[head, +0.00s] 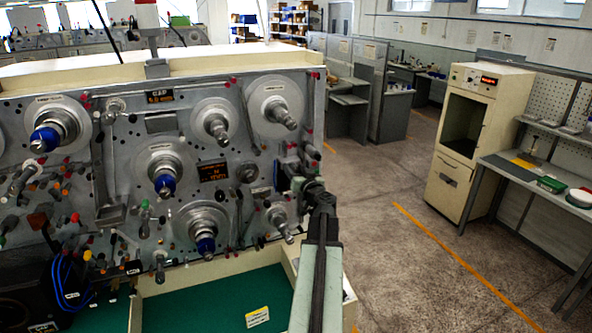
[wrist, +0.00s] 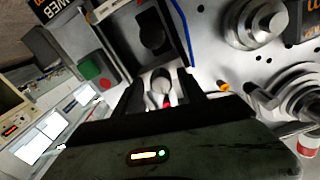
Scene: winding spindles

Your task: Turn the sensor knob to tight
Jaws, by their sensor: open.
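A small metal knob with a red mark (wrist: 160,90) shows in the wrist view, between the two dark fingers of my gripper (wrist: 163,84). I take it for the sensor knob, but no label for tight is readable. My gripper is open around it, and I cannot tell whether either finger touches it. In the head view my gripper (head: 291,181) is at the right part of the grey machine panel (head: 240,143), and my arm hides the knob there.
Spindles with blue collars (head: 165,185) and bare metal spindles (head: 281,116) stick out of the panel. An orange-tipped peg (wrist: 223,87) is close right of my gripper. A dark box (wrist: 115,30) stands out above it. Open floor (head: 400,260) lies right of the machine.

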